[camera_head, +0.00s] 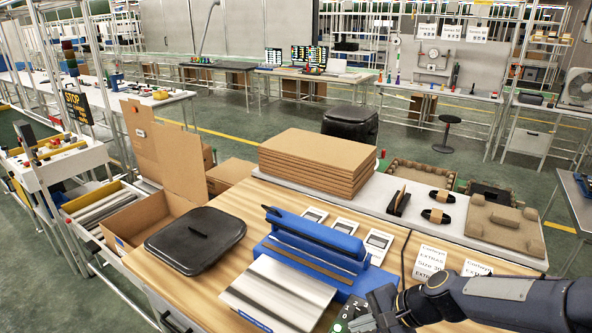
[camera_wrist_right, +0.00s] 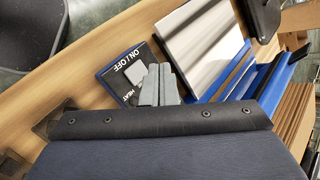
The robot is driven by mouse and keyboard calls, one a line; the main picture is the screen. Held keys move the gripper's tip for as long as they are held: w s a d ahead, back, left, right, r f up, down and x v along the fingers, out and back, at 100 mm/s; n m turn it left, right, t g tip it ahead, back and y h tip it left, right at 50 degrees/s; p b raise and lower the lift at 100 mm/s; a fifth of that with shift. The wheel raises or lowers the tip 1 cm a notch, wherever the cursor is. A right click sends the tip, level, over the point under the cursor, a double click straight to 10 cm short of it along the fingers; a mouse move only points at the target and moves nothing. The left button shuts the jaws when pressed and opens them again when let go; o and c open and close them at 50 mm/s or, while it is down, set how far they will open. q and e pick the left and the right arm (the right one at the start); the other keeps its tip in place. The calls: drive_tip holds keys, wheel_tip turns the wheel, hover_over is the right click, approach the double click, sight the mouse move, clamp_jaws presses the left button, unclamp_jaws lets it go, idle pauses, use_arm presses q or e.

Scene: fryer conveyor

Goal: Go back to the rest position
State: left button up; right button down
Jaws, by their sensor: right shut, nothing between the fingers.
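My right arm comes in from the lower right in the head view. Its gripper (camera_head: 362,314) is over the front of the wooden workbench (camera_head: 228,275), close to the blue sealer (camera_head: 310,247). In the right wrist view my right gripper (camera_wrist_right: 158,84) has its grey fingers together, with nothing between them. The fingers overlap a dark control box (camera_wrist_right: 122,76) marked ON/OFF and HEAT; whether they touch it is unclear. My left gripper is in neither view.
A black lidded tray (camera_head: 195,240), an open cardboard box (camera_head: 150,215) and a cardboard stack (camera_head: 318,160) stand on or beside the bench. Paper cards (camera_head: 432,258) lie near my right forearm. Open floor (camera_head: 235,125) lies behind.

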drive_tip(key=s+d+r+n+t+h, duration=0.1)
drive_tip(key=s+r+n, duration=0.3)
drive_tip(key=s, duration=0.6)
drive_tip(key=s+d+r+n+t+h, duration=0.1)
drive_tip(key=s+d+r+n, duration=0.3)
drive_tip(key=s, duration=0.5)
drive_tip(key=shift+s+d+r+n+h, duration=0.25)
drive_tip(key=shift+s+n+h, duration=0.1)
drive_tip(key=shift+n+h, duration=0.6)
